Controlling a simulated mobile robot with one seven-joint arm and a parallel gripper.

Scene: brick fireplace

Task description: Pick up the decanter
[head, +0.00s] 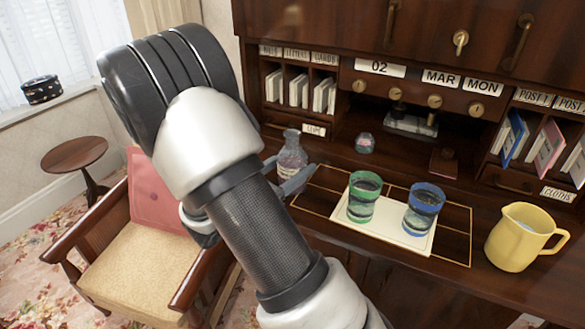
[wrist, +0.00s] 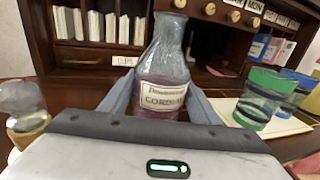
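The decanter (head: 291,158) is a clear glass bottle with a narrow neck, purplish liquid and a white label reading "CORDIAL". It stands upright on the desk, left of the placemat, and fills the middle of the wrist view (wrist: 163,70). My gripper (wrist: 160,88) is open, with one finger on each side of the decanter's body. Whether the fingers touch the glass is unclear. In the head view my gripper (head: 297,181) is low beside the decanter, partly hidden by my arm. The decanter's base is hidden in the wrist view.
A green glass (head: 364,197) and a blue glass (head: 423,209) stand on a cream mat (head: 389,231) to the right. A yellow pitcher (head: 515,240) stands farther right. Letter compartments (head: 300,88) rise behind the decanter. A chair (head: 140,255) stands left of the desk.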

